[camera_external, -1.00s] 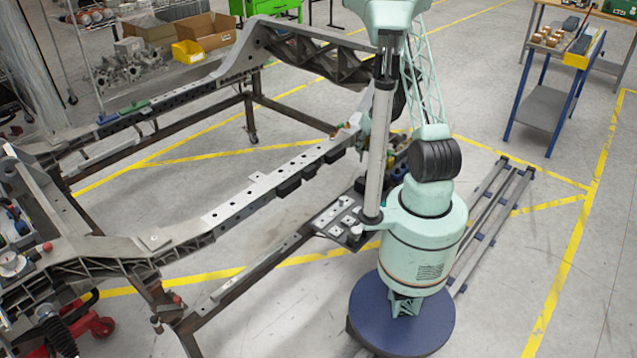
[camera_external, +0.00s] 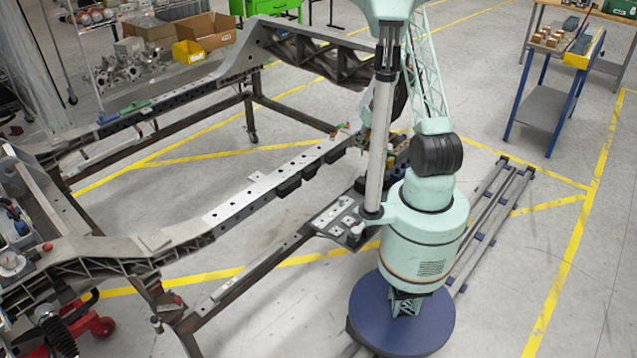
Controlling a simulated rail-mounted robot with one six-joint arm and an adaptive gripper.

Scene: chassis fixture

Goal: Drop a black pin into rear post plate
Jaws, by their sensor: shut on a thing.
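My arm stands at the right of centre, and its gripper is hidden behind the arm's own links. No black pin can be made out in this view. The long grey chassis rail (camera_external: 238,203) has a row of holes and runs from the lower left up to behind my arm. Which part is the rear post plate I cannot tell. A dark tray (camera_external: 318,229) with several pale square pieces is beside my arm's base, partly covered by the arm.
A second chassis rail (camera_external: 160,103) runs along the far side. Cardboard boxes (camera_external: 208,32) and a yellow bin (camera_external: 188,51) stand on a shelf behind. A blue-legged cart (camera_external: 548,105) is at the upper right. Floor rails (camera_external: 492,215) lie right of my base. The floor between the chassis rails is open.

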